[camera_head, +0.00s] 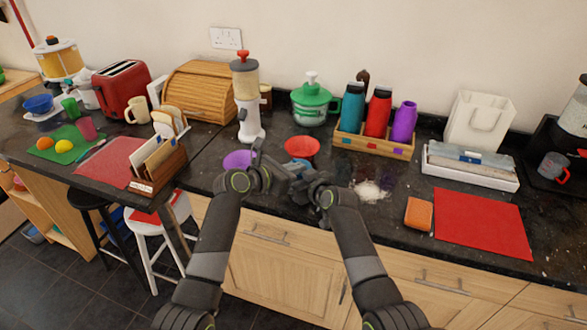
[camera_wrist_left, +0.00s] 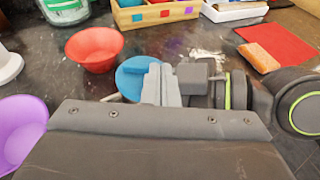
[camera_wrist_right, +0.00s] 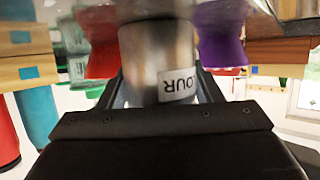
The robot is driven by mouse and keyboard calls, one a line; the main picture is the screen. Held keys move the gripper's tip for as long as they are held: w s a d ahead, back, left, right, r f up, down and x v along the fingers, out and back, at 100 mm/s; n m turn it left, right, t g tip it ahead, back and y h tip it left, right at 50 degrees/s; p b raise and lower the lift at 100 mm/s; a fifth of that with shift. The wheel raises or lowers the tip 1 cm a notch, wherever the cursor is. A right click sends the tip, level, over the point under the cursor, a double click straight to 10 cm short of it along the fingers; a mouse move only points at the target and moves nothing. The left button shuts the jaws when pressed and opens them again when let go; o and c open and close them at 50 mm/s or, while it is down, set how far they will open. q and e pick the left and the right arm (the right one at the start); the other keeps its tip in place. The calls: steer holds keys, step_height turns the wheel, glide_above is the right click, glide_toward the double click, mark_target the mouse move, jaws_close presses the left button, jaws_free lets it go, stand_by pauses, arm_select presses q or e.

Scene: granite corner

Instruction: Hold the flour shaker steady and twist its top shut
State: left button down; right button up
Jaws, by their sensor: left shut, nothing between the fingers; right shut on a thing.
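The flour shaker (camera_wrist_right: 155,50) is a metal cylinder with a white label that shows upside down in the right wrist view. My right gripper (camera_wrist_right: 160,90) is shut on it, one finger on each side. In the head view the shaker is hard to make out among the hands, and I cannot tell how its top sits. My left gripper (camera_head: 268,165) is shut and empty, close to the left of my right gripper (camera_head: 308,183). In the left wrist view, its fingertips (camera_wrist_left: 166,84) are together, beside the right hand.
A round blue thing (camera_wrist_left: 133,76) lies behind the fingers, near a red bowl (camera_head: 301,147) and purple bowl (camera_head: 238,160). A white dispenser (camera_head: 248,105) stands behind.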

arm_select(q)
steer(key=shift+w+d, duration=0.1)
steer(key=shift+d, duration=0.4)
steer(key=shift+d+r, duration=0.1)
steer(key=shift+d, duration=0.6)
arm_select(e)
steer(key=shift+s+a, duration=0.15)
steer(key=shift+a, duration=0.1)
arm_select(q)
steer(key=shift+d, duration=0.1)
arm_select(e)
steer(key=shift+r, duration=0.1)
arm_select(q)
steer(key=shift+a, duration=0.2)
steer(key=shift+w+a, duration=0.35)
steer(key=shift+a, duration=0.15)
arm_select(e)
steer(key=shift+d, duration=0.1)
arm_select(q)
steer(key=shift+a, duration=0.3)
steer(key=v, duration=1.1)
steer(key=shift+s+r, duration=0.2)
steer(key=shift+s, duration=0.2)
arm_select(e)
steer(key=shift+d, duration=0.15)
